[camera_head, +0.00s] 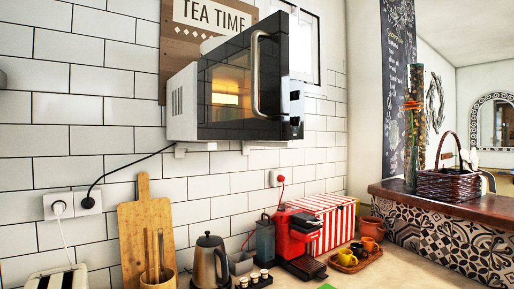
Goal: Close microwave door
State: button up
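The microwave (182,104) hangs on the tiled wall on white brackets, above the counter. It has a white side and a dark glass front. Its door (228,112) has a dark window with a warm light glowing inside. A curved silver handle (256,75) stands upright near the door's right side. Knobs show on the narrow panel at the right edge. I cannot tell from this angle how far the door stands from the body. My gripper is not in view.
Below are a cutting board (132,225), a kettle (210,262), a red coffee machine (297,236), a striped box (333,216) and a tray of cups (355,258). A black cord (130,165) runs to a wall socket. The space before the microwave looks clear.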

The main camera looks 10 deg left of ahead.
aim_at(243, 82)
jog(key=k+u, duration=0.1)
jog(key=u, duration=1.05)
